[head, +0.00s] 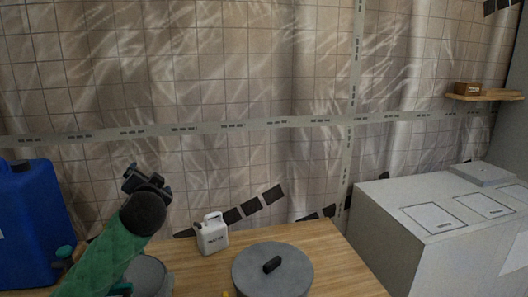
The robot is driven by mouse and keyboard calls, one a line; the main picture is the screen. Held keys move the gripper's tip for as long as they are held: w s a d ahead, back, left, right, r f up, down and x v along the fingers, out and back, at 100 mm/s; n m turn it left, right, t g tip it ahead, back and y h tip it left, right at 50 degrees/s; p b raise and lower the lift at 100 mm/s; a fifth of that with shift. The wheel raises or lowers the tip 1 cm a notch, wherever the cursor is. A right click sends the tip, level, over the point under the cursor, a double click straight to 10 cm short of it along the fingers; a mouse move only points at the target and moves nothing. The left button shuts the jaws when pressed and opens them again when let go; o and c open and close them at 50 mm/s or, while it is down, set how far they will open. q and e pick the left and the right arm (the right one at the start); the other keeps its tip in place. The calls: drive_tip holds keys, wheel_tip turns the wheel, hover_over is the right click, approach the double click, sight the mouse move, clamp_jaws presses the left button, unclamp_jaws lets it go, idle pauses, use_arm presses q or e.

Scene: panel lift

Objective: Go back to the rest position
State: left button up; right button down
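My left gripper (147,181) is raised in the left half of the head view, at the end of a green arm that comes in from the lower left. It is dark and small, and I cannot tell whether its fingers are open or shut. No held object shows in it. It appears in front of the tiled wall, above the wooden table (335,275). My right gripper and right arm are out of view.
A grey round lid (295,263) with a black handle is on the table. Behind it stands a small white jug (213,235). A blue container (25,215) is at the left. A large white box-shaped unit (400,245) stands at the right. A wall shelf (485,98) holds a brown box (467,89).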

use_arm(q)
drive_tip(key=s+d+f+g+h, duration=0.25)
drive_tip(key=s+f, duration=0.35)
drive_tip(key=f, duration=0.3)
drive_tip(key=s+d+f+n+g+h, duration=0.1)
drive_tip(key=s+d+f+g, duration=0.3)
drive_tip(key=f, duration=0.6)
drive_tip(key=s+d+f+g+h, duration=0.1)
drive_tip(key=s+d+f+h, duration=0.15)
drive_tip(key=s+f, duration=0.55)
drive_tip(key=s+d+f+n+g, duration=0.1)
drive_tip(key=s+d+f+g, duration=0.1)
drive_tip(key=s+f, duration=0.9)
drive_tip(key=s+d+f+n+g+h, duration=0.1)
drive_tip(key=s+d+f+g, duration=0.2)
drive_tip(key=s+f, duration=0.8)
drive_tip(key=s+g, duration=0.1)
drive_tip(key=s, duration=0.3)
drive_tip(key=shift+s+d+g, duration=0.2)
drive_tip(key=shift+g, duration=0.15)
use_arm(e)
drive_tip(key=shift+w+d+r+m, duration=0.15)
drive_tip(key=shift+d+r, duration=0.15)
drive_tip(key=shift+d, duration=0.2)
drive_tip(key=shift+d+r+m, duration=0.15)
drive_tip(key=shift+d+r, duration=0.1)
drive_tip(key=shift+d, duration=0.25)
